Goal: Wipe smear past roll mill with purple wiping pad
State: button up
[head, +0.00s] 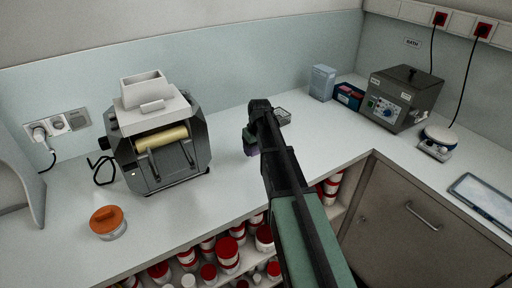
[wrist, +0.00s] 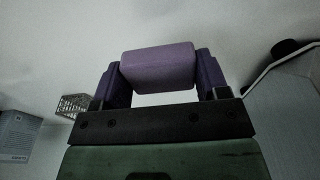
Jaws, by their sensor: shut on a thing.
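My gripper (wrist: 160,80) is shut on the purple wiping pad (wrist: 158,66), which sits crosswise between the two fingers in the wrist view. In the head view my arm reaches over the counter, and a small bit of purple (head: 251,150) shows at the gripper, to the right of the roll mill. The roll mill (head: 160,152) is a dark grey machine with a pale hopper on top and a cream-coloured roll at its front. I cannot make out a smear in either view; my arm hides part of the counter. Whether the pad touches the counter I cannot tell.
An orange-lidded jar (head: 107,222) stands in front of the mill. A wire basket (head: 282,117) is just behind my gripper, also in the wrist view (wrist: 75,104). A grey bath (head: 402,98) and a small scale (head: 438,140) stand at right. Counter (head: 225,135) beside the mill is clear.

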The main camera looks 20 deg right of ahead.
notch_tip(320, 180, up, 3)
jog(key=p, duration=0.3)
jog(key=shift+r, duration=0.1)
dwell(0.3)
